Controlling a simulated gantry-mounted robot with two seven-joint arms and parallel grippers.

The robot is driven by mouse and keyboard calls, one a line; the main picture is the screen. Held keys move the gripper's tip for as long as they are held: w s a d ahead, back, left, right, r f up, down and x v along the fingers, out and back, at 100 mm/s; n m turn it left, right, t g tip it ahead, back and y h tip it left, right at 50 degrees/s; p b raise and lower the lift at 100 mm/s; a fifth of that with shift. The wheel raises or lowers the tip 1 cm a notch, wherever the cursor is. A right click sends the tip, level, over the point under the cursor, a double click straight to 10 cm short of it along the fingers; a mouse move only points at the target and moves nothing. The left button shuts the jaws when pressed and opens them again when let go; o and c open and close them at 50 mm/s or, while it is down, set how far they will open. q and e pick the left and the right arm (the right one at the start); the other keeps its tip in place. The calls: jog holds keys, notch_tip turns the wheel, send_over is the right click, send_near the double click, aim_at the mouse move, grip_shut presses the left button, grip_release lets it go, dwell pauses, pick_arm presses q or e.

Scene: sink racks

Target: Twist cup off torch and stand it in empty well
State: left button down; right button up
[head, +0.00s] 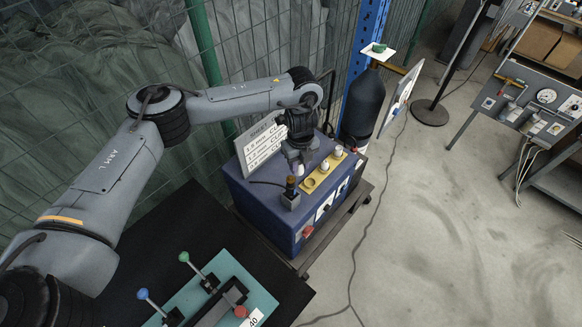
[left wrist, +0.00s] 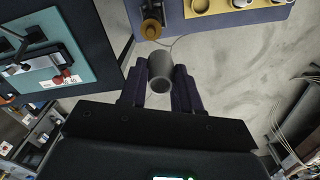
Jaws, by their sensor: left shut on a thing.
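My left gripper (head: 298,168) hangs over the blue cabinet (head: 262,215), beside the yellow rack. In the left wrist view it is shut on a grey cylindrical cup (left wrist: 161,75), whose open rim faces the camera. The torch (head: 290,187) stands in a small grey block on the cabinet. In the left wrist view, the torch (left wrist: 151,28) shows a brass-coloured end, and the cup appears apart from it. The yellow rack (head: 317,184) holds white cups (head: 325,167); its nearest well (head: 309,183) looks empty. My right gripper is not in view.
A teal panel (head: 222,285) with knobbed levers lies on the black table in front. A cable crosses the open floor.

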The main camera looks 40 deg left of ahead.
pick_arm(q)
jog(key=w+d+r+p, duration=0.3)
jog(key=d+r+p, duration=0.4)
jog(key=r, duration=0.4)
jog(key=shift+d+r, duration=0.4)
jog(key=shift+d, duration=0.3)
dwell(0.7)
jog(key=shift+f, duration=0.1)
dwell(0.4)
